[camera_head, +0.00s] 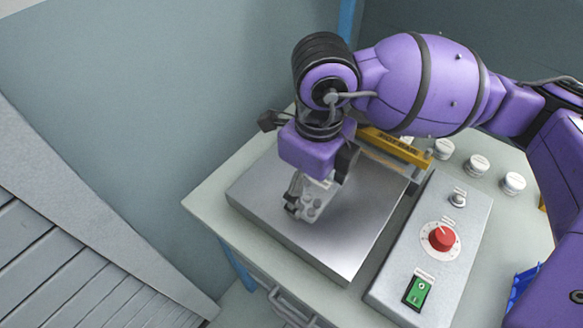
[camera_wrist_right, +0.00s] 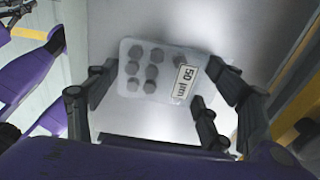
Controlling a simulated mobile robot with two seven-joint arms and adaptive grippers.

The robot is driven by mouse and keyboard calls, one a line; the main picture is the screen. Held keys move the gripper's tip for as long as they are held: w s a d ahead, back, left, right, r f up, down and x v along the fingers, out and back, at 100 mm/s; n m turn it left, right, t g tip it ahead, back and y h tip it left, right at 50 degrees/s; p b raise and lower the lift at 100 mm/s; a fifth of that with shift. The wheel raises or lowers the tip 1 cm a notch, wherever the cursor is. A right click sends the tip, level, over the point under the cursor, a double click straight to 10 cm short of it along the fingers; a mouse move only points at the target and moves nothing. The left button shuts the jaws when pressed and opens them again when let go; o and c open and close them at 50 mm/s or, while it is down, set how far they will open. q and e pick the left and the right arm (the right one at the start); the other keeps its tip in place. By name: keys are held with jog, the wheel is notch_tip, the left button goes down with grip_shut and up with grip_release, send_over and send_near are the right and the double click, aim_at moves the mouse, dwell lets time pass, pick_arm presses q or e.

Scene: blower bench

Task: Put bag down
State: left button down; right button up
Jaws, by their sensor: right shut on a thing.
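A small clear bag (camera_head: 318,197) with several dark round or hex pieces in it is at my right gripper (camera_head: 305,204), over the bare metal plate (camera_head: 345,248). In the right wrist view the bag (camera_wrist_right: 150,85) carries a white label reading "50 µm". It sits between the two dark fingers of the right gripper (camera_wrist_right: 163,72), which is shut on it. Whether the bag touches the plate or hangs just above it, I cannot tell. The gripper and wrist hide part of the plate and of the bag. My left gripper is not in view.
A yellow bar marked "HOT BAR" (camera_head: 396,146) runs along the plate's back right side. A control box (camera_head: 395,290) with a red knob (camera_head: 441,237) and green switch (camera_head: 417,292) stands right of the plate. Several white jars (camera_head: 477,165) stand behind. The plate's front is clear.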

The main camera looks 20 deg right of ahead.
aim_at(311, 192)
jog(key=shift+f, duration=0.25)
jog(key=o, duration=1.2)
jog(key=shift+r, duration=0.1)
notch_tip(311, 192, up, 12)
jog(key=shift+r+p, duration=0.2)
jog(key=shift+p, duration=0.25)
